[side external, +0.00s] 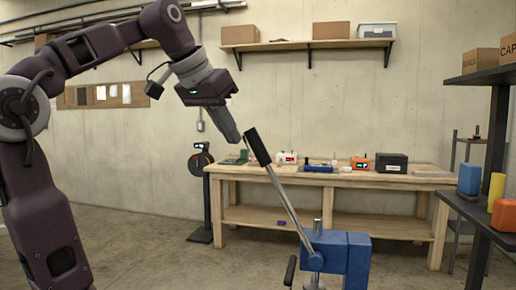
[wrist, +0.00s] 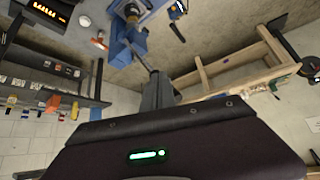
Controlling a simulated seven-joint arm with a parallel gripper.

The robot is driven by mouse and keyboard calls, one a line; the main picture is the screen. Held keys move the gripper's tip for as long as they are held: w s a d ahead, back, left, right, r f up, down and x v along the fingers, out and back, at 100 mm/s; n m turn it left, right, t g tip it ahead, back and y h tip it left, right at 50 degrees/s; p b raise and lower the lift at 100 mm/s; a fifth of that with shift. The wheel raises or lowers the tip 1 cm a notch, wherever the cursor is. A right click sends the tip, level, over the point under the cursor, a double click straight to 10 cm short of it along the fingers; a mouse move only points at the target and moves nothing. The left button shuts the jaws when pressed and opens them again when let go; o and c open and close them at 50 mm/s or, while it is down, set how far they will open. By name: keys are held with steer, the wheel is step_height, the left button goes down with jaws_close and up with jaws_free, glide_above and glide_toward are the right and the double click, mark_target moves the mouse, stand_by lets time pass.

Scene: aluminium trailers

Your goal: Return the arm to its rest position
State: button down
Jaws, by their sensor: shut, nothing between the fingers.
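My gripper (side external: 237,140) hangs from the raised arm in the upper left of the side view, its fingers pointing down and to the right. The fingers are shut and empty. They also show in the wrist view (wrist: 158,90). A steel lever with a black grip (side external: 257,147) rises from a blue machine (side external: 345,255) at the bottom of the side view. The fingertips appear close beside the black grip; I cannot tell whether they touch. The blue machine also shows in the wrist view (wrist: 122,42), beyond the fingers.
A wooden workbench (side external: 390,182) with several tools stands behind, against the wall. A dark shelf rack (side external: 488,77) with boxes and coloured containers is at the right. A wall shelf (side external: 290,46) hangs above the bench. The space around my raised arm looks mostly clear.

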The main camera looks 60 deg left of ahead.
steer(key=shift+s+d+r, duration=0.15)
steer(key=shift+s+r, duration=0.25)
steer(key=shift+r, duration=0.1)
steer(key=s+d+f+m, duration=0.1)
steer(key=s+d+f, duration=0.3)
steer(key=f, duration=0.4)
steer(key=s+d+f+m+g+h, duration=0.1)
steer(key=s+d+f, duration=0.2)
steer(key=d+f, duration=0.3)
steer(key=s+d+f+m+h, duration=0.1)
steer(key=s+d+f, duration=0.3)
steer(key=f, duration=0.8)
steer(key=shift+s+d+m, duration=0.35)
steer(key=shift+d+m, duration=0.05)
steer(key=shift+d, duration=0.1)
steer(key=shift+r, duration=0.1)
